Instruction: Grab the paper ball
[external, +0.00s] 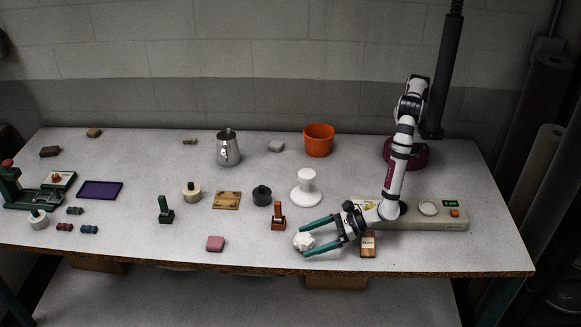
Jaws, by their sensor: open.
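The paper ball (303,241) is a small white crumpled lump near the front edge of the table, right of centre. My gripper (306,239) has two long teal fingers, spread apart, reaching left from the wrist. The ball lies between the fingertips, one finger behind it and one in front. I cannot tell whether either finger touches the ball. My arm comes down from its base at the back right.
An orange-brown stamp-like piece (278,219) stands just behind and left of the ball. A white pedestal (306,190) stands behind it. A wooden block (368,245) and a grey-beige device (440,213) lie right.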

